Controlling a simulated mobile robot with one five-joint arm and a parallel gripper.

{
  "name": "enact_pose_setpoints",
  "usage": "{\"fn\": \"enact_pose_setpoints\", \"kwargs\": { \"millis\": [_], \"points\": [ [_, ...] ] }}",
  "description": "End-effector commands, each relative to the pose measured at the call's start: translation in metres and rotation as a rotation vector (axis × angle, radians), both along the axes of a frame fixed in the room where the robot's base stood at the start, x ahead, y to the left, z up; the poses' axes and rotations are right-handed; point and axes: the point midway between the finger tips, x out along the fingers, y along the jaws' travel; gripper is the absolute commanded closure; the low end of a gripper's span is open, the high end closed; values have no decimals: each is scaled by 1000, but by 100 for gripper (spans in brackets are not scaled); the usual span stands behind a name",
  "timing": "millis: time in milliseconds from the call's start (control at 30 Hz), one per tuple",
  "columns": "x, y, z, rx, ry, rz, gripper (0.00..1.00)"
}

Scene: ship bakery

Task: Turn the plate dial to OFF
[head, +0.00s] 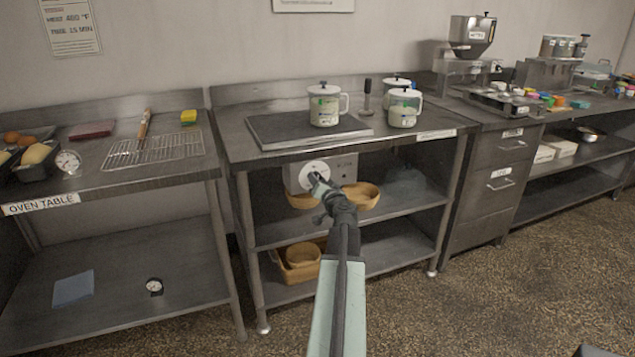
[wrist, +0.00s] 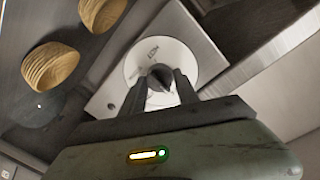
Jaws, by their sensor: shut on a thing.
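The plate dial is a round white disc with a dark knob on a grey metal box. It sits under the front edge of the middle table in the head view (head: 308,170). In the wrist view the white disc (wrist: 140,62) faces me, with small dark lettering near its top. My gripper (head: 317,185) is at the dial. In the wrist view my gripper (wrist: 161,85) has a finger on each side of the dark knob and is shut on it. The fingers hide part of the disc, and I cannot read the setting.
The dark hot plate (head: 275,131) lies on the table above, with a lidded pot (head: 324,108) on it. Wooden bowls (head: 361,197) sit on the shelf behind the dial box. The oven table (head: 110,182) stands to the left. The speckled floor in front is clear.

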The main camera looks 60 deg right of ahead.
Motion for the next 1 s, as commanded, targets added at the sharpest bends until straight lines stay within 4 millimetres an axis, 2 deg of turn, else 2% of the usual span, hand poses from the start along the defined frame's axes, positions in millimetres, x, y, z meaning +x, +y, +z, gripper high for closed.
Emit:
{"fn": "enact_pose_setpoints", "kwargs": {
  "millis": [33,67,133,533,667,900,1000],
  "points": [
    [2,1,0,0,-1,4,100],
    [2,1,0,0,-1,4,60],
    [2,1,0,0,-1,4,41],
    [-4,4,0,0,0,1,41],
    [-17,16,1,0,0,0,41],
    [-53,46,4,1,1,1,41],
    [-58,51,4,-1,1,1,41]
  ]
}}
